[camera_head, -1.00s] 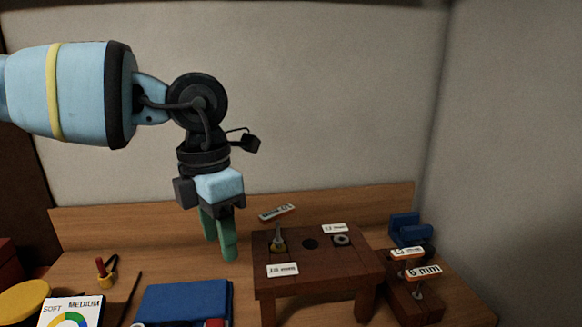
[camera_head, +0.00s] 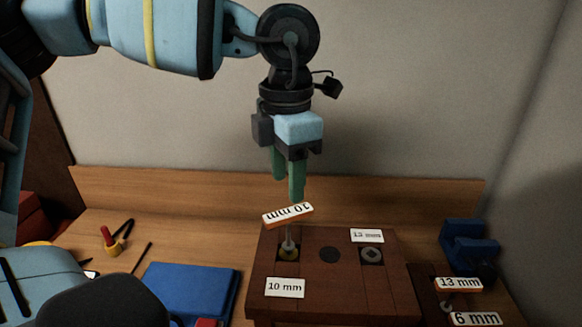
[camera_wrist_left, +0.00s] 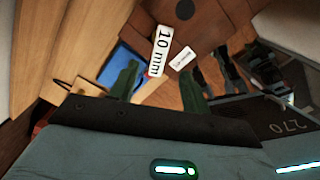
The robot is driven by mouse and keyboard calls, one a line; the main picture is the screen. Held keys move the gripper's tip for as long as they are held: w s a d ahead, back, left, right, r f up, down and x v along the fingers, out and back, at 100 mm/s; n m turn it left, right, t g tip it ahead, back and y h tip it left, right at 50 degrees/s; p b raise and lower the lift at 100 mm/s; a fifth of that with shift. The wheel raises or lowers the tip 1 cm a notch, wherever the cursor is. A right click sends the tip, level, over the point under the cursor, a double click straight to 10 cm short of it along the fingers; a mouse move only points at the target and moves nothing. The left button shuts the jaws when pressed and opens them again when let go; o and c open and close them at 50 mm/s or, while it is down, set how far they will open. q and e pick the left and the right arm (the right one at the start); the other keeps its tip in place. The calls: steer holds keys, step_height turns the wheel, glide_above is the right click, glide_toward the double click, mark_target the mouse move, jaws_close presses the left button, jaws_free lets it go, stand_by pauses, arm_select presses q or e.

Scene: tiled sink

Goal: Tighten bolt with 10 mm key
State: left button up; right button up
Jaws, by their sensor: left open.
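The 10 mm key (camera_head: 288,214) stands upright in the bolt recess (camera_head: 289,254) at the left of the dark wooden block (camera_head: 330,292). Its orange-edged, white-labelled handle is on top. The bolt is largely hidden under the key. My left gripper (camera_head: 287,188) is open and points down, with its green fingertips just above the key's handle in the head view. In the left wrist view, the key handle (camera_wrist_left: 160,50) shows between the fingers (camera_wrist_left: 158,82); contact is not visible. My right gripper is not in view.
A second recess with a 13 mm tag (camera_head: 367,235) is at the block's right. The 13 mm key (camera_head: 458,284) and 6 mm key (camera_head: 474,319) stand at right, near a blue vise-like object (camera_head: 468,247). A blue case (camera_head: 190,291) lies left of the block.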

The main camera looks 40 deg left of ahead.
mark_target(288, 212)
arm_select(q)
steer(key=f+b, duration=0.1)
steer(key=f, duration=0.5)
steer(key=shift+w+f+b, duration=0.15)
steer(key=shift+w+b, duration=0.05)
steer(key=shift+b, duration=0.15)
steer(key=shift+f+b, duration=0.85)
steer(key=shift+f, duration=0.4)
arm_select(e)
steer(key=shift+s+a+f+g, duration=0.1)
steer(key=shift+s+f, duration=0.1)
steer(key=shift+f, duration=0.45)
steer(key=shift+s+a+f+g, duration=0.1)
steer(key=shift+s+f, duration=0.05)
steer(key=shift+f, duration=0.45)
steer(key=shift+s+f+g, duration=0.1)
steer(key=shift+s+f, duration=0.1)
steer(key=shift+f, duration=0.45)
arm_select(q)
steer(key=c, duration=0.9)
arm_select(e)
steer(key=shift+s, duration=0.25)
